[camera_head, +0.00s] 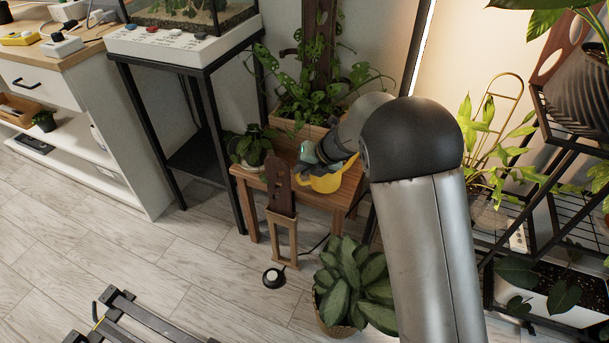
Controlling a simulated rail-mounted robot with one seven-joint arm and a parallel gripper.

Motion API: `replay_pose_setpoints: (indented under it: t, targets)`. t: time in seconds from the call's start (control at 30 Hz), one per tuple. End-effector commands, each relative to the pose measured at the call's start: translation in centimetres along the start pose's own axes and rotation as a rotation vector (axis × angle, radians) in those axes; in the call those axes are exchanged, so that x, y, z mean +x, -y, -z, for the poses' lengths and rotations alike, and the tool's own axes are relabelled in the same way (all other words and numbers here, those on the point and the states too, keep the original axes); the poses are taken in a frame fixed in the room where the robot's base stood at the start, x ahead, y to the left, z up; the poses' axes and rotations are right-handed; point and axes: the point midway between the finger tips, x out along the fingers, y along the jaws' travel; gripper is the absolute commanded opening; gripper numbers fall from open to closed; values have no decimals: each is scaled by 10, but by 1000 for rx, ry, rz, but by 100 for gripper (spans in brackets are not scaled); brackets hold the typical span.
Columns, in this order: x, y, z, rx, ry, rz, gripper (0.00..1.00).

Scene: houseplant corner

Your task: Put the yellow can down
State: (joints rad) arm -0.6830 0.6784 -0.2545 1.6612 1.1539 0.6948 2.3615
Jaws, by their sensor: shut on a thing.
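The yellow can (327,183) is at the right part of the small wooden table (245,177), partly hidden behind my arm's wrist. Its bright yellow side and a curved yellow part at its left show. My gripper (305,171) is at the can's upper left and is shut on it. The fingers are small and mostly hidden, so the exact grip does not show. I cannot tell whether the can's base touches the table top or is a little above it.
A potted plant (252,148) stands at the table's left, and a wooden planter (298,128) with a climbing plant behind. A leafy floor plant (350,275) is below. A black shelf (560,165) stands right.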

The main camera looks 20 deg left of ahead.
Motion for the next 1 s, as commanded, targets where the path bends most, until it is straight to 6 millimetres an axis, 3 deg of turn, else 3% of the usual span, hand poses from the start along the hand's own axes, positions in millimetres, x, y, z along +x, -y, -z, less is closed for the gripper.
replay_pose_setpoints:
  t: [0.07,0.4,0.43,0.47,0.77,0.87,1.0]
  targets:
    - [7,5,3,-2,2,1,0]
    - [8,5,3,-1,2,1,0]
    - [9,6,4,0,1,1,13]
    - [9,6,4,-1,1,1,19]
    - [8,5,3,-1,1,0,19]
    - [-1,3,1,-1,2,0,19]
    - [-26,2,0,1,3,-1,19]
